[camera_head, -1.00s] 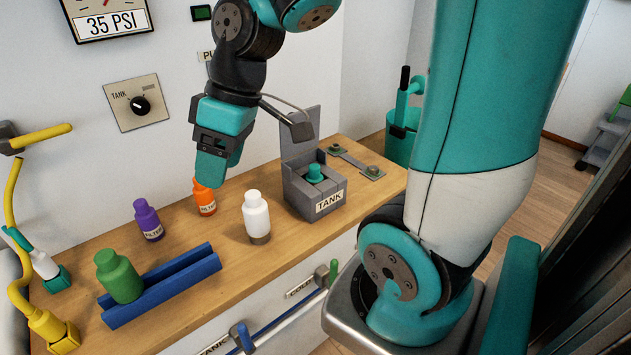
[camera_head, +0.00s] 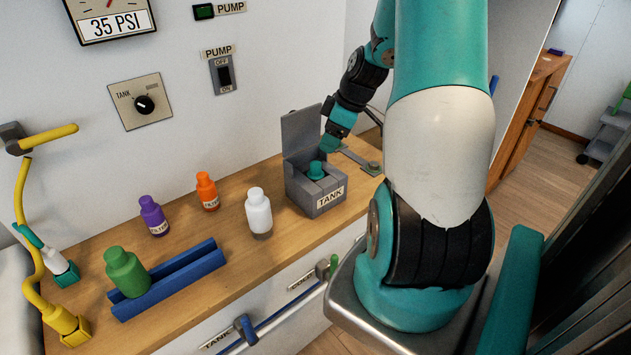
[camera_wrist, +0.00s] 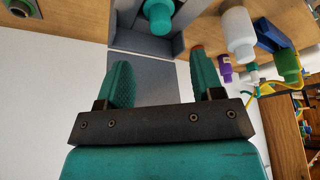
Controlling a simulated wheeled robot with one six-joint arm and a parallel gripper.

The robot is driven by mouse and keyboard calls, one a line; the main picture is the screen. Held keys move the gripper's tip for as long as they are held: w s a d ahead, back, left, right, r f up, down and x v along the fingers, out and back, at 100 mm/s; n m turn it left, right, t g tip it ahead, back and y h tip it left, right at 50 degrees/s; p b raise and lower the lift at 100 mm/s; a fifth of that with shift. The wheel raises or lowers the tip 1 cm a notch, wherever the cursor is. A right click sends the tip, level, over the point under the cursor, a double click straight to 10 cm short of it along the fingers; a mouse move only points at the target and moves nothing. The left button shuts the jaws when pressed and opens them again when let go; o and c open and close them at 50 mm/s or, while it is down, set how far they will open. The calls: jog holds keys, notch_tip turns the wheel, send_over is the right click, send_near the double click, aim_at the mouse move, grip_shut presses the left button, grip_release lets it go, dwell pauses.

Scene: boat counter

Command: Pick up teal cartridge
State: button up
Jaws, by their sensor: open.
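The teal cartridge (camera_head: 315,170) stands in the grey box labelled TANK (camera_head: 327,204), with its round top showing and its lower part hidden in the box. The box's lid is up at its back. In the wrist view the cartridge (camera_wrist: 159,16) is at the top, beyond my fingertips and roughly between them. My gripper (camera_wrist: 160,75) is open and empty, with its two teal fingers apart. In the head view my gripper (camera_head: 328,145) is at the box's right rear, close to the cartridge; its fingers are too small there to separate.
A white bottle (camera_head: 258,212) stands left of the box. Orange (camera_head: 207,190), purple (camera_head: 153,215) and green (camera_head: 126,272) bottles are farther left, the green one at a blue rail (camera_head: 190,286). Bare counter lies between the bottles.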

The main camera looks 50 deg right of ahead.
aim_at(316, 163)
jog(key=p+x, duration=0.1)
jog(key=x, duration=0.8)
jog(key=shift+a+f+p, duration=0.1)
jog(key=shift+f+p, duration=0.05)
jog(key=shift+p, duration=0.2)
jog(key=shift+c, duration=0.4)
grip_shut()
